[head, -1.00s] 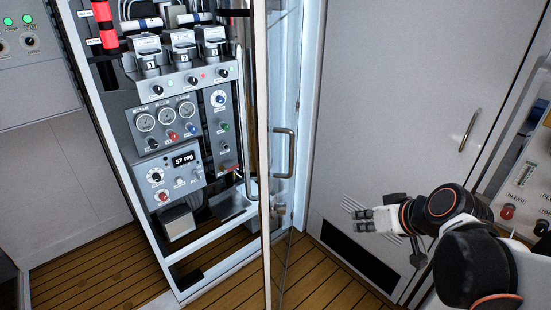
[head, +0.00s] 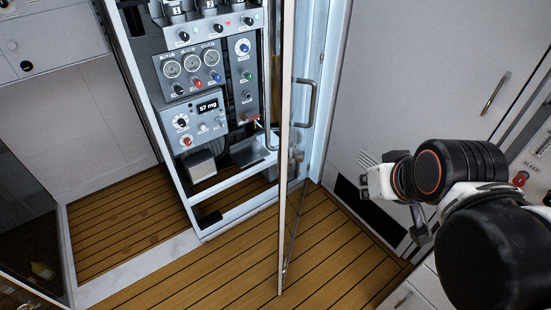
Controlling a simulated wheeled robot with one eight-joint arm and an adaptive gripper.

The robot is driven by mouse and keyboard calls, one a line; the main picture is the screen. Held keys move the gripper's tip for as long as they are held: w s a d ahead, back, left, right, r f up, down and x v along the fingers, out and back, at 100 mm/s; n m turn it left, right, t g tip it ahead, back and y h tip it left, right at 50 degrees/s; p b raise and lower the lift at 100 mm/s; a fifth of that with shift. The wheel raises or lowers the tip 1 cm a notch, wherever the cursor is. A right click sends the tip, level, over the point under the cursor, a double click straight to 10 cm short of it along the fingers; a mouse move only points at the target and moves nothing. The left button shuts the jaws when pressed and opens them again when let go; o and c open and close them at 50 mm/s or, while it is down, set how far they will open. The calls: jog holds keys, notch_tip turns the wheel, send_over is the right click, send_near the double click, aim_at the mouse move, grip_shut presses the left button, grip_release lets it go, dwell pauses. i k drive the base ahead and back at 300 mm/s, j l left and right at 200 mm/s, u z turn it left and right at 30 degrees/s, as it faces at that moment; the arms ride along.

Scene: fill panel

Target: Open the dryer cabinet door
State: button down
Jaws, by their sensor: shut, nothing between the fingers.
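The dryer cabinet (head: 133,85) stands upright at the centre left, with its gauges, knobs and a display visible inside. Its tall glass door (head: 287,130) stands swung open and shows nearly edge-on, out in front of the cabinet's right side. A bar handle (head: 312,100) is on the door's right face. My gripper (head: 366,182) is to the right of the door, lower than the handle and clear of both. It is shut and empty, with its fingers pointing left towards the door.
A grey wall panel (head: 410,80) with its own handle (head: 495,93) is behind my arm. A dark vent (head: 352,196) lies low behind my gripper. Wooden floor (head: 235,265) is clear in front of the cabinet. White drawers (head: 405,296) are at lower right.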

aim_at(302, 49)
jog(key=i+j, duration=0.1)
jog(key=j, duration=0.75)
jog(key=j+z, duration=0.15)
jog(key=j, duration=0.7)
jog(key=i, duration=0.05)
